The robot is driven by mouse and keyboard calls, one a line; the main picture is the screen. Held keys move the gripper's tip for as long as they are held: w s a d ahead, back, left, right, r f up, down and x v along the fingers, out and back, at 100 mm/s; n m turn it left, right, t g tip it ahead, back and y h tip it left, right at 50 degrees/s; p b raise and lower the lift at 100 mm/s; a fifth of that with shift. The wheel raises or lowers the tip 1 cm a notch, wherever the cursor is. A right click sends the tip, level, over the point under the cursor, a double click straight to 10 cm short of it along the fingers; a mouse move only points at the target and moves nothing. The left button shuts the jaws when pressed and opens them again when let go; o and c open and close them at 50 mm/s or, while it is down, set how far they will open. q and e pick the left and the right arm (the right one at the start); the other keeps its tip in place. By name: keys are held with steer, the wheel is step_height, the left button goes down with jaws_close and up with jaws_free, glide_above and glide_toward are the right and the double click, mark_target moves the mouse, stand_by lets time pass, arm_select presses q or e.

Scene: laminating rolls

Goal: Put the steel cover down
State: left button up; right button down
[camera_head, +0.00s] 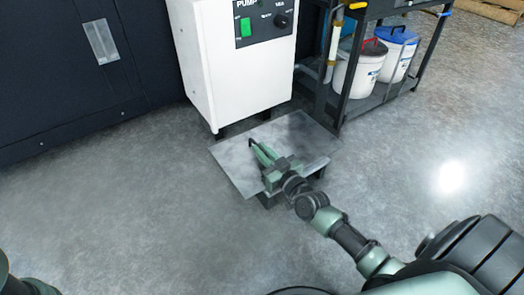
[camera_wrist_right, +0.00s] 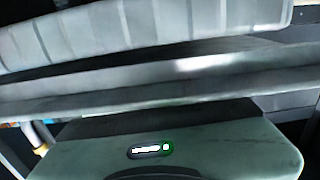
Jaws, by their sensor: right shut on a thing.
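The steel cover (camera_head: 232,160) is a flat grey sheet in the head view, in front of the white pump cabinet. It looks roughly level and low over the floor; I cannot tell whether it touches the floor. My right gripper (camera_head: 259,152) reaches over the cover and is shut on it; the fingertips are small and dark there. In the right wrist view, grey metal strips, probably the cover (camera_wrist_right: 170,95), run across above the green gripper body. My left gripper is out of view.
The white pump cabinet (camera_head: 238,65) stands just behind the cover. A dark rack (camera_head: 345,95) with white buckets (camera_head: 360,68) is close at the back right. A dark cabinet (camera_head: 60,80) fills the back left. The floor (camera_head: 130,215) at left and front is clear.

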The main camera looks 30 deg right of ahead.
steer(key=shift+f, duration=0.25)
